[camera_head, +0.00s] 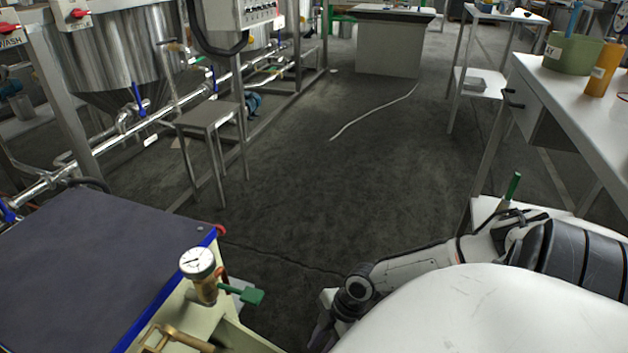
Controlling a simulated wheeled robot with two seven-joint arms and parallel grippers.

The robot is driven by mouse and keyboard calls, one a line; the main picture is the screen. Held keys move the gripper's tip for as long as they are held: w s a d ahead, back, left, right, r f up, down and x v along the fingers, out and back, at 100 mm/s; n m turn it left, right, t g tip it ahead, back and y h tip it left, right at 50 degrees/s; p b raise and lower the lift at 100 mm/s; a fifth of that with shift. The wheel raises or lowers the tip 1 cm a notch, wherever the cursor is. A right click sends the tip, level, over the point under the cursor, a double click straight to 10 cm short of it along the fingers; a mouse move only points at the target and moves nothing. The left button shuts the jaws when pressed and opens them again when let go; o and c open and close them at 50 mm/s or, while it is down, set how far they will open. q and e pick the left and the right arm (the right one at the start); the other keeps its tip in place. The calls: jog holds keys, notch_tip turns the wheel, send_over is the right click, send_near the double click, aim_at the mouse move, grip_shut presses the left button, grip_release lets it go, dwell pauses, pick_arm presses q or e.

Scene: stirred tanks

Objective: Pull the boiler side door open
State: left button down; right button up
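What looks like the boiler (90,262) stands at the lower left, with a dark flat top, blue edging and a cream body. A pressure gauge (197,262) on a brass fitting and a green-handled valve (251,295) are at its right corner. A brass fitting (175,338) sits below the gauge. Its side door cannot be made out clearly; the cream side runs off the bottom edge. My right arm comes in from the right, and its gripper (320,335) is low beside the boiler, mostly hidden and cut off by the bottom edge. My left gripper is not in view.
A white table (590,98) with a green pot (572,53) and an orange bottle (606,70) stands at the right. Steel tanks, pipes and a small metal stool (207,117) are at the left. The dark floor between is open, with a pale hose (375,112) on it.

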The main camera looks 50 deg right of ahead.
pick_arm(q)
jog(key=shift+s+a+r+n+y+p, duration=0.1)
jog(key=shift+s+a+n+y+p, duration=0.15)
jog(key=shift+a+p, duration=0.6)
pick_arm(e)
jog(key=v, duration=0.6)
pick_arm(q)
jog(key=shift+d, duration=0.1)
